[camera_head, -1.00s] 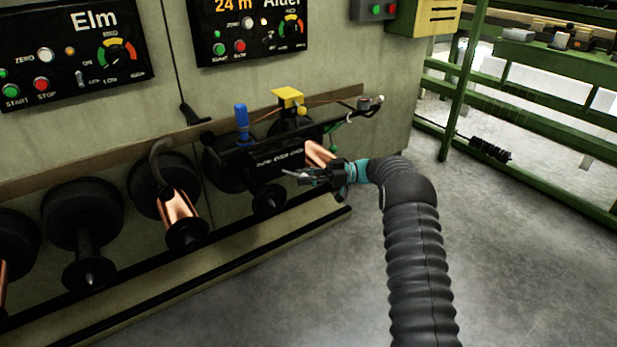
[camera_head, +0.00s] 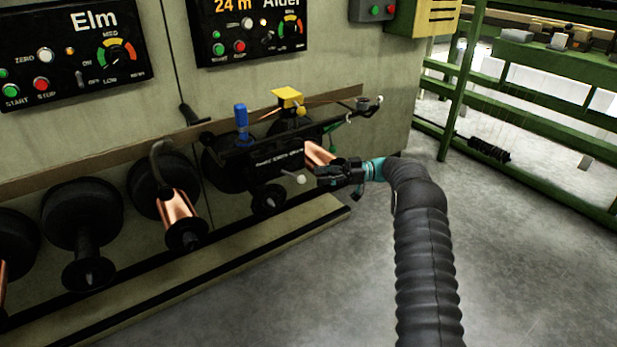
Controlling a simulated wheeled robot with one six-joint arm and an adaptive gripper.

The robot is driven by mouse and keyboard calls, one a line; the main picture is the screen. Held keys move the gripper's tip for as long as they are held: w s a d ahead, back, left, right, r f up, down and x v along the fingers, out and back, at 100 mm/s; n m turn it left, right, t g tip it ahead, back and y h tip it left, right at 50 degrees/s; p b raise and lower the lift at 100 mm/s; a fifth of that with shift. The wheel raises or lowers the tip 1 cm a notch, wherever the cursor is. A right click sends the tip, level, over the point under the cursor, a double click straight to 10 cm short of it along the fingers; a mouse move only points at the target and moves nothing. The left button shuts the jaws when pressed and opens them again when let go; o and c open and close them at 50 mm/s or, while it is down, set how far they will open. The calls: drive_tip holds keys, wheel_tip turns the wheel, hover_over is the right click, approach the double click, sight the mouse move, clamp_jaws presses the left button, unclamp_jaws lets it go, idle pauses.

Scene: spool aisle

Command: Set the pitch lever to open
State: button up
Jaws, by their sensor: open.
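A black traverse unit (camera_head: 277,163) with small white lettering sits on the rail over the spools. A small white ball knob (camera_head: 300,179) shows at its lower right, just left of my gripper's fingertips. I cannot tell for sure whether this knob is the pitch lever's end, or how that lever is set. My gripper (camera_head: 322,177) is open and points left, apart from the white knob as far as I can see. It hides part of the copper spool (camera_head: 318,153) behind it.
Several spools line the wall to the left, above a low ledge (camera_head: 240,243). Control panels hang above. The floor at right is clear up to green racks (camera_head: 530,105).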

drive_tip(key=d, duration=0.6)
drive_tip(key=shift+w, duration=0.35)
